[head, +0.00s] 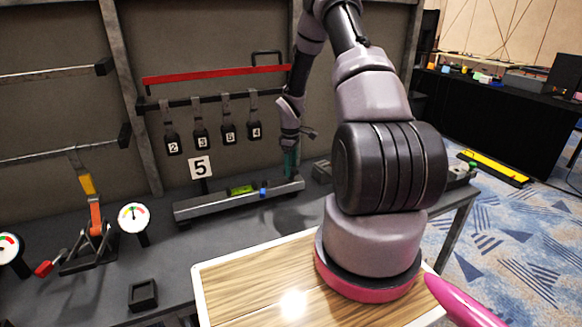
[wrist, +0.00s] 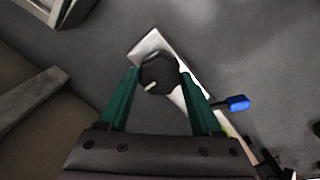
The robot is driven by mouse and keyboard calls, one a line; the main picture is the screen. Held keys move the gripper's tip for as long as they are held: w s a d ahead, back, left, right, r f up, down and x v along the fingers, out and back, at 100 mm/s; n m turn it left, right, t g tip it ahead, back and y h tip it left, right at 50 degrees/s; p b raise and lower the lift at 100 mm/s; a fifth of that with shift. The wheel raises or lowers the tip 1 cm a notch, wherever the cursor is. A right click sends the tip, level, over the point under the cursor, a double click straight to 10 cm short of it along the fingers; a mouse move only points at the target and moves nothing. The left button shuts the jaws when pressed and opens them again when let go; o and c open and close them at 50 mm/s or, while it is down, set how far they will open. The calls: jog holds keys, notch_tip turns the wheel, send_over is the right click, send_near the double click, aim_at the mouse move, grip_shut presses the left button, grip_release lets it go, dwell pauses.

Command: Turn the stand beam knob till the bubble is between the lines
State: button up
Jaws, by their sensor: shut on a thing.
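The stand beam (head: 220,206) is a long grey bar on the dark bench, below a white card marked 5. A yellow-green level (head: 241,190) sits on it; its bubble and lines are too small to read. A dark, many-sided knob (wrist: 158,75) with a white mark shows at the beam's end in the wrist view. My gripper (head: 291,170) reaches down to the beam's right end, and in the wrist view its green fingers (wrist: 159,74) are shut on the knob from both sides. The knob is hidden in the head view.
A blue piece (head: 263,192) sticks out of the beam beside the level; it also shows in the wrist view (wrist: 237,103). Several numbered black tags (head: 201,138) hang above, under a red bar (head: 215,73). A dial (head: 133,217) and an orange-handled clamp (head: 95,215) stand left.

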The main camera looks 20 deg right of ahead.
jog(key=shift+w+r, duration=0.1)
dwell(0.4)
jog(key=o, duration=1.4)
notch_tip(320, 180, up, 11)
jog(key=shift+f, duration=0.15)
